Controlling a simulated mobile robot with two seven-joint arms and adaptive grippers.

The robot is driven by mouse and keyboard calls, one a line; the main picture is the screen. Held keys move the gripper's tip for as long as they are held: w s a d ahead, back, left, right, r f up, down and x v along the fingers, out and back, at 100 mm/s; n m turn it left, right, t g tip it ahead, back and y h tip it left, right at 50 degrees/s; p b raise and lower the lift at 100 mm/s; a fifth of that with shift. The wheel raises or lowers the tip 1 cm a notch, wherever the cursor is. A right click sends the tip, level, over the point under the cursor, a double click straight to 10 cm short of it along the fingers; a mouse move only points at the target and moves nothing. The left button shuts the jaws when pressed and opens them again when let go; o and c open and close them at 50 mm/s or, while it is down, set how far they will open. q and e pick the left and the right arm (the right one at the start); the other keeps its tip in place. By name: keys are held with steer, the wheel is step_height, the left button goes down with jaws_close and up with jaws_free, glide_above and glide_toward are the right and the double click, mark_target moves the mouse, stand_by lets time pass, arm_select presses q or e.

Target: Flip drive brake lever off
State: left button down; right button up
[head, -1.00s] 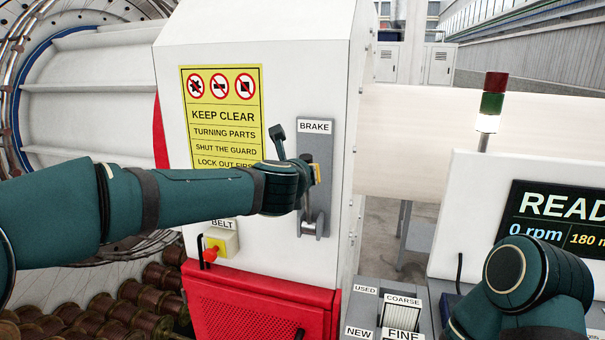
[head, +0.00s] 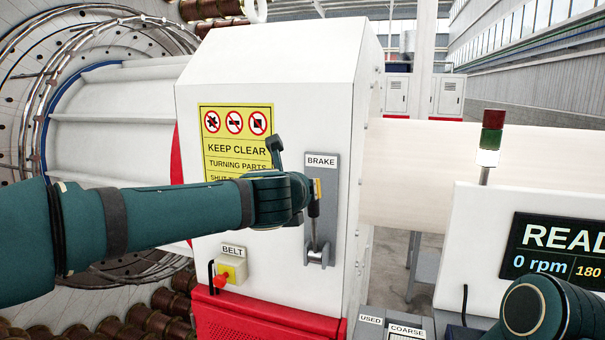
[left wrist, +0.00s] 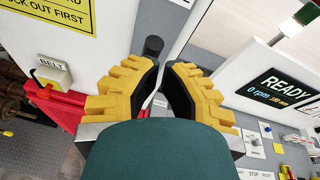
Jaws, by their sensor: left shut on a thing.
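The brake lever (head: 314,230) rises from a pivot low on a grey plate (head: 333,178) labelled BRAKE, on the white machine housing. It stands roughly upright, with its upper part hidden by my left gripper (head: 316,192). That gripper is shut on the lever. In the left wrist view the yellow fingers of my left gripper (left wrist: 159,88) are close together, and the dark round end of the lever (left wrist: 153,46) shows beyond them. Part of my right arm shows at the lower right of the head view, but its gripper is out of the picture.
A yellow BELT box (head: 232,271) with a red knob is below my left forearm. A yellow warning sign (head: 236,133) is behind the forearm. A console with a READY, 0 rpm screen (head: 555,250) and a signal tower (head: 491,138) stand at the right.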

arm_select(q)
steer(key=shift+s+r, duration=0.3)
steer(key=shift+r, duration=0.2)
steer(key=shift+s+r, duration=0.3)
steer(key=shift+r, duration=0.2)
